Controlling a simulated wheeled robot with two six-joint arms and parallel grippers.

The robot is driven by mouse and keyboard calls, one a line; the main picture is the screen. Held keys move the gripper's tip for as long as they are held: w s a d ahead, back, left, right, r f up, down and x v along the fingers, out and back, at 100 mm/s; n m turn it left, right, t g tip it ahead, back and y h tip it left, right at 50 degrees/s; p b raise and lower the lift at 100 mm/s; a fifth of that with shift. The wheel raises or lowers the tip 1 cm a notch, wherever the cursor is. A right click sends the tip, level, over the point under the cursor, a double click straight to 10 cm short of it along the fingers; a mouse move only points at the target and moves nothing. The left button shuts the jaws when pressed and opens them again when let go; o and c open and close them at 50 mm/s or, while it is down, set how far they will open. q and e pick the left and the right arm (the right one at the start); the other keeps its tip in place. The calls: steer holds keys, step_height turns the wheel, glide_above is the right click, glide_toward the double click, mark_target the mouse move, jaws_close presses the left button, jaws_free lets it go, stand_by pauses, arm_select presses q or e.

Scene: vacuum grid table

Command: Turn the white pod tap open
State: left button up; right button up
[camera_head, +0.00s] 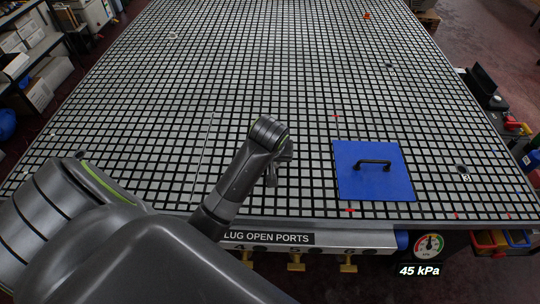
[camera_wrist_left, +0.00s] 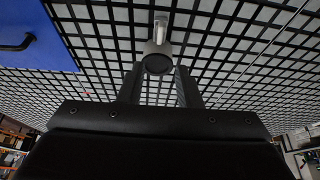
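In the left wrist view a pale grey-white pod (camera_wrist_left: 158,48) with a dark round end stands on the grid table, and a light narrow bar (camera_wrist_left: 160,28) extends from it towards the top of the picture. I take this for the white pod tap. My left gripper (camera_wrist_left: 158,82) is open, with one dark finger on each side of the pod's near end. I cannot tell whether the fingers touch it. In the head view my left gripper (camera_head: 279,166) is low over the table's front part, mostly hidden by its own wrist, and the pod is not distinguishable there. My right gripper is not in view.
A blue plate (camera_head: 375,185) with a black handle (camera_head: 373,164) lies right of my left gripper. The black-lined grid table (camera_head: 300,60) is mostly bare. Brass valves (camera_head: 296,262) and a gauge (camera_head: 429,245) reading 45 kPa sit along its front edge.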

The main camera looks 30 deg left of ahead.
arm_select(q)
steer(key=v, duration=0.3)
steer(key=shift+r, duration=0.1)
stand_by(0.5)
